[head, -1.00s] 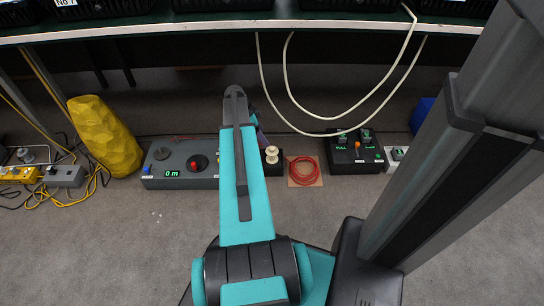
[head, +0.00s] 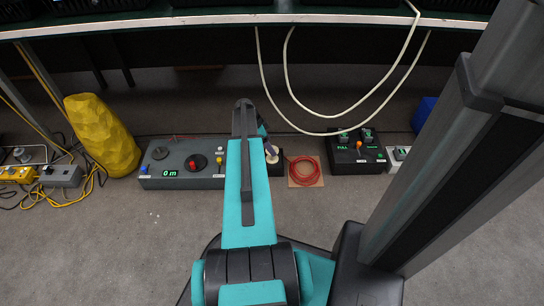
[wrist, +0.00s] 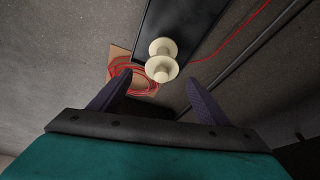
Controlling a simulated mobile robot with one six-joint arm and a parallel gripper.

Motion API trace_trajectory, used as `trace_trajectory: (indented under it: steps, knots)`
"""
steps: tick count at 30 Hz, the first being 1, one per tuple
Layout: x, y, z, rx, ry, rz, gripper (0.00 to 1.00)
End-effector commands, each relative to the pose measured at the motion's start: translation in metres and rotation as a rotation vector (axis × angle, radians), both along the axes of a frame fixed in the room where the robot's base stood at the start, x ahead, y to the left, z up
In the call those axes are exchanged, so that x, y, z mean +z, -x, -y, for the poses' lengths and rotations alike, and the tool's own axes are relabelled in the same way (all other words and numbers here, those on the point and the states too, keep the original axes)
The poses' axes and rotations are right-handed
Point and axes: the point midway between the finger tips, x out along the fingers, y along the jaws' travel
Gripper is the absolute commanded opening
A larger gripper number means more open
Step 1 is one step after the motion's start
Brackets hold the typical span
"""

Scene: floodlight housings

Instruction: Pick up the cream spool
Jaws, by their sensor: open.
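The cream spool (wrist: 161,69) stands on a dark block (wrist: 195,22) in the wrist view, with its two round flanges showing. In the head view the spool (head: 271,157) is partly hidden behind my arm, just right of its far end. My gripper (wrist: 158,83) is open and empty in the wrist view. Its two dark fingers point toward the spool, one on each side of it in the picture. The spool appears just beyond the fingertips, apart from both. In the head view my arm covers most of the gripper.
A coiled red cable (head: 303,170) lies on a cardboard square right of the spool. A grey control box (head: 182,163) stands to the left and a black control box (head: 357,153) to the right. White cables (head: 345,115) hang from the shelf (head: 300,18) above.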

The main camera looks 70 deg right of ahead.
Motion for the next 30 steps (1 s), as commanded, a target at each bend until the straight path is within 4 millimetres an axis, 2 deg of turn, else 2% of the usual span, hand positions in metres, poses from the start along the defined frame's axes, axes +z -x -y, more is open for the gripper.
trace_trajectory:
  steps: [11, 24, 30]
  knots:
    - [-0.004, 0.001, 0.001, -0.001, 0.0, 0.0, 0.7]
    - [-0.042, 0.009, 0.01, -0.002, 0.0, 0.0, 0.7]
    - [-0.049, 0.013, 0.011, -0.001, 0.0, 0.0, 0.7]
